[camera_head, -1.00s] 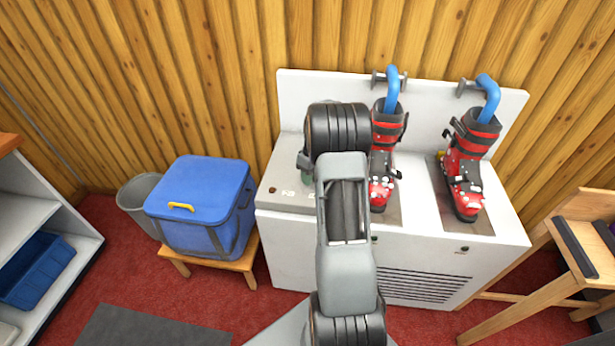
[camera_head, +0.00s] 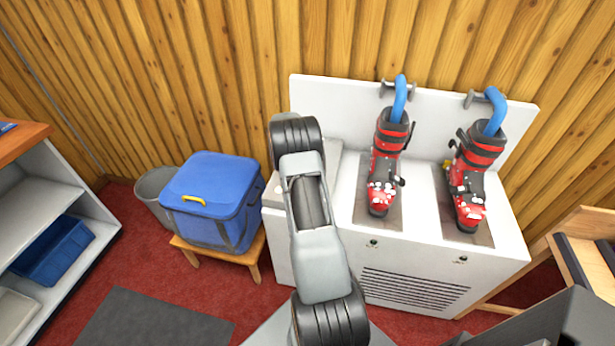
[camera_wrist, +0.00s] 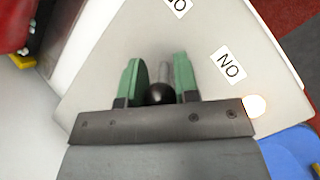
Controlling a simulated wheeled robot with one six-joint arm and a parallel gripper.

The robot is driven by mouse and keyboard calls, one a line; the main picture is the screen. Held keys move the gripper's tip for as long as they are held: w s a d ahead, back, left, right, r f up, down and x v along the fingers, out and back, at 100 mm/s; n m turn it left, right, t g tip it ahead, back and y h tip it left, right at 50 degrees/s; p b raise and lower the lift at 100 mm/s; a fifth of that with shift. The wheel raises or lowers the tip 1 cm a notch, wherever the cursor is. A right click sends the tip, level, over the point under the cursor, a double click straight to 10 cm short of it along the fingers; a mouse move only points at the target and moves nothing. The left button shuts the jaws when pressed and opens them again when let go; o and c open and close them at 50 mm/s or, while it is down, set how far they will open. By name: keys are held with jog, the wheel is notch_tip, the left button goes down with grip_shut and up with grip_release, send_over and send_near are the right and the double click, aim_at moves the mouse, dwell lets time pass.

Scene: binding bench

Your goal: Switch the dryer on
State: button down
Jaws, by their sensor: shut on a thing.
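The dryer (camera_head: 330,235) is a white cabinet with a back panel and two blue bent tubes, a red and black ski boot on each. In the wrist view its control panel (camera_wrist: 110,55) fills the middle. My gripper (camera_wrist: 158,72) has green fingers on both sides of a lever with a black round knob (camera_wrist: 157,95) and a grey shaft. It is shut on this lever. In the head view my arm hides the gripper and lever.
Left of the dryer, a blue cooler box (camera_head: 212,190) stands on a wooden stool (camera_head: 255,262), beside a grey bin (camera_head: 155,190). A shelf unit (camera_head: 85,195) with a blue tray (camera_head: 55,250) is at the far left. A wooden chair (camera_head: 580,230) stands at the right.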

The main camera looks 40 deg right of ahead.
jog(key=shift+w, duration=0.1)
dwell(0.3)
jog(key=c, duration=0.9)
grip_release()
jog(key=shift+o, duration=0.2)
jog(key=v, duration=1.3)
jog(key=shift+w+a, duration=0.35)
jog(key=shift+w, duration=0.05)
jog(key=shift+r, duration=0.1)
